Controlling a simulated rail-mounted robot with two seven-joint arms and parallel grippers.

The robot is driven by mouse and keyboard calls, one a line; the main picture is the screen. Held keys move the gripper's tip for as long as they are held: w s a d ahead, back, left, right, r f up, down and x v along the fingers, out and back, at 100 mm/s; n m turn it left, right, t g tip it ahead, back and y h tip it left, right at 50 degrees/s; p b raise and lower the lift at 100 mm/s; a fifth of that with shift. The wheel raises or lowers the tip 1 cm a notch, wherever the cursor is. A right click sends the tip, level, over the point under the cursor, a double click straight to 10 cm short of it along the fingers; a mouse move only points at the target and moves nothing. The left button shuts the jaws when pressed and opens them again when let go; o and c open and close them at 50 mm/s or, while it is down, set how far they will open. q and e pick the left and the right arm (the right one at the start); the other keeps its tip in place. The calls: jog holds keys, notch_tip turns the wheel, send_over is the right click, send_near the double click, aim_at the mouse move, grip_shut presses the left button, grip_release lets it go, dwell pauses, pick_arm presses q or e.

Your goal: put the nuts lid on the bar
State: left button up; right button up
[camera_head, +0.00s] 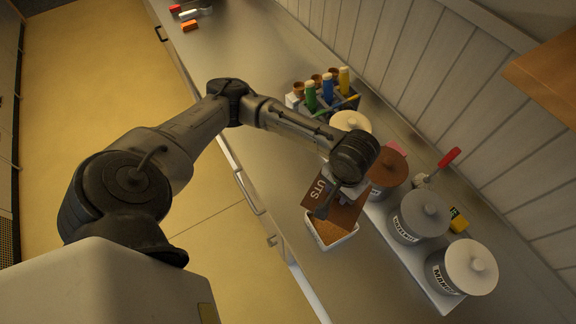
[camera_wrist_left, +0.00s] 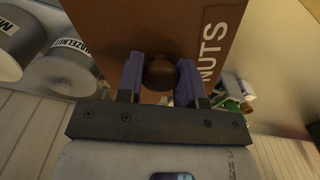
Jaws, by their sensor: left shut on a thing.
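The nuts lid (camera_head: 345,215) is a flat brown square plate marked NUTS. In the left wrist view the nuts lid (camera_wrist_left: 140,25) fills the top middle, with its round brown knob between the fingers. My left gripper (camera_wrist_left: 160,78) is shut on that knob. In the head view my left gripper (camera_head: 335,195) holds the lid over or beside a white rectangular nuts tub (camera_head: 333,246), whose brown contents show along the near side. The lid hides the rest of the tub. The steel bar top (camera_head: 245,75) runs along the wall.
Lidded round wells, including a grey one (camera_head: 421,212) and a cream one (camera_head: 470,267), stand right of the lid. A rack of bottles and cones (camera_head: 325,95) is behind. Red and orange items (camera_head: 189,26) lie at the far end. Much of the bar between is clear.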

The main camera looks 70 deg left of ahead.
pick_arm(q)
jog(key=w+a+f+n+b, duration=0.2)
jog(key=a+f+n, duration=0.3)
jog(key=f+n, duration=0.15)
jog(key=w+a+f+n+b, duration=0.1)
jog(key=w+a+f+n, duration=0.2)
jog(key=a+f+n, duration=0.35)
jog(key=shift+m, duration=0.4)
jog(key=s+a+f, duration=0.2)
jog(key=a, duration=0.1)
jog(key=s+a+f, duration=0.4)
jog(key=a+f, duration=0.1)
jog(key=shift+a+f, duration=0.1)
jog(key=shift+a, duration=0.25)
jog(key=shift+f, duration=2.05)
jog(key=o, duration=0.5)
jog(key=shift+f, duration=0.15)
jog(key=shift+c, duration=0.2)
jog(key=o, duration=0.5)
jog(key=shift+c, duration=0.2)
